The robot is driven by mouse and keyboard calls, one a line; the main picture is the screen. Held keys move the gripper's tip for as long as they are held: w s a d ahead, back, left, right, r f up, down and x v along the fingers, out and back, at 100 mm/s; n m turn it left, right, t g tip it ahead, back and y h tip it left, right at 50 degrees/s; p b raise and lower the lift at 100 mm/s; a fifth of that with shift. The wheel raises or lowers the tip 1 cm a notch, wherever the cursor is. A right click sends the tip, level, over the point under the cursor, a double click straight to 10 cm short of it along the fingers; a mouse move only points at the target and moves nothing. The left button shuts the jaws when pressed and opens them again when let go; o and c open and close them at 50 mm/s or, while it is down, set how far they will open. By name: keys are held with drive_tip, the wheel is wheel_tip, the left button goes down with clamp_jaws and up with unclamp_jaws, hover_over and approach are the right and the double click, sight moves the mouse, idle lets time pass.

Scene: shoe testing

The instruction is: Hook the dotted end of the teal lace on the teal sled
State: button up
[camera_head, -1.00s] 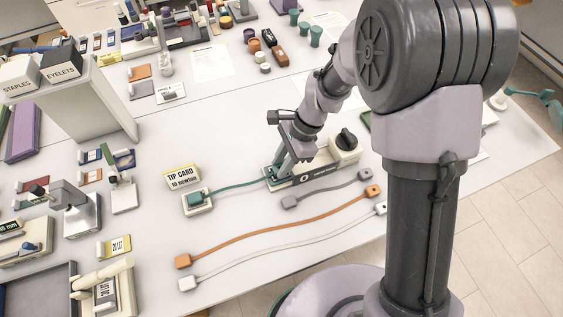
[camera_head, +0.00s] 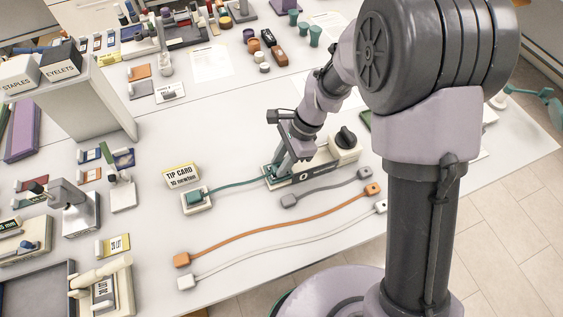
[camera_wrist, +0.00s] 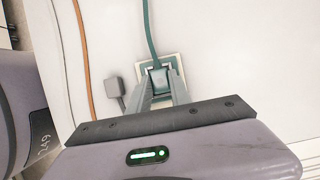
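The teal lace (camera_head: 235,184) runs from a teal block on a cream base (camera_head: 196,201) at left to the teal sled (camera_head: 268,172), on the cream unit with a black knob. In the wrist view the lace (camera_wrist: 149,30) comes down to its teal end (camera_wrist: 160,78), which bears a faint pinkish mark; separate dots are too small to make out. My gripper (camera_wrist: 161,82) has a finger close against each side of this end. The end sits over the teal square of the sled (camera_wrist: 144,66). Whether it is hooked is hidden.
A grey lace (camera_head: 325,190), an orange lace (camera_head: 275,228) and a white lace (camera_head: 290,243) lie in front of the unit. A tip card (camera_head: 181,176) stands behind the teal block. The black knob (camera_head: 346,138) is just right of my gripper.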

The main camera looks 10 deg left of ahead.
drive_tip(key=o, duration=0.3)
drive_tip(key=shift+s+d+f, duration=0.25)
drive_tip(key=shift+s+f, duration=0.1)
drive_tip(key=shift+f, duration=0.3)
drive_tip(key=p+v, duration=0.6)
drive_tip(key=v, duration=1.2)
drive_tip(key=shift+w+a+r, duration=0.25)
drive_tip(key=shift+r, duration=0.05)
